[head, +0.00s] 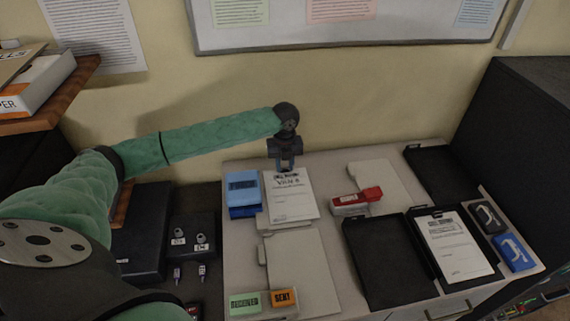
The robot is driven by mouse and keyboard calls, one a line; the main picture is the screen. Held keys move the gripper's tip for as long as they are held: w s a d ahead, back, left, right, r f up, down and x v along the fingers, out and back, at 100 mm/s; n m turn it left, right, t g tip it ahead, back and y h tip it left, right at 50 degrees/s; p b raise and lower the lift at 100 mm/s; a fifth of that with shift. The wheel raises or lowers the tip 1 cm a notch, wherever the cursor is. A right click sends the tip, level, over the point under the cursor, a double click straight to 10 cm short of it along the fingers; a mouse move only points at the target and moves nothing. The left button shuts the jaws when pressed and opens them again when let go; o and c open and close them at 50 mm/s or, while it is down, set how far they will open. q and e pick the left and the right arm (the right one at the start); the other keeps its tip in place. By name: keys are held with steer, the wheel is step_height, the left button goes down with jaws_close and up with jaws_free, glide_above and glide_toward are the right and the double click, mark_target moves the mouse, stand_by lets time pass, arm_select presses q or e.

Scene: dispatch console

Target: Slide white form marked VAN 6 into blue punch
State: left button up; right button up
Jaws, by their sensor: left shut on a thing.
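The white form (291,200) with a large heading that looks like VAN and a digit lies beside the blue punch (243,193), at its right. The digit is too small to read surely. My left gripper (285,167) comes down at the form's far edge and is shut on it. The form's left edge is close to the punch; I cannot tell whether it is in the slot. My right gripper is not in view.
A red and white stapler-like tool (357,201) stands right of the form. Open black cases (388,263), a clipboard with a printed sheet (455,246) and a blue-marked block (514,253) fill the right. Green (249,302) and orange (285,298) stamps stand at the front. A wall rises behind.

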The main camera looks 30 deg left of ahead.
mark_target(272, 172)
arm_select(q)
steer(key=shift+s+a, duration=0.15)
steer(key=shift+a, duration=0.05)
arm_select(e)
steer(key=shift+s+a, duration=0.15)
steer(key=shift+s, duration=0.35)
arm_select(q)
steer(key=shift+s+a, duration=0.1)
steer(key=shift+a, duration=0.05)
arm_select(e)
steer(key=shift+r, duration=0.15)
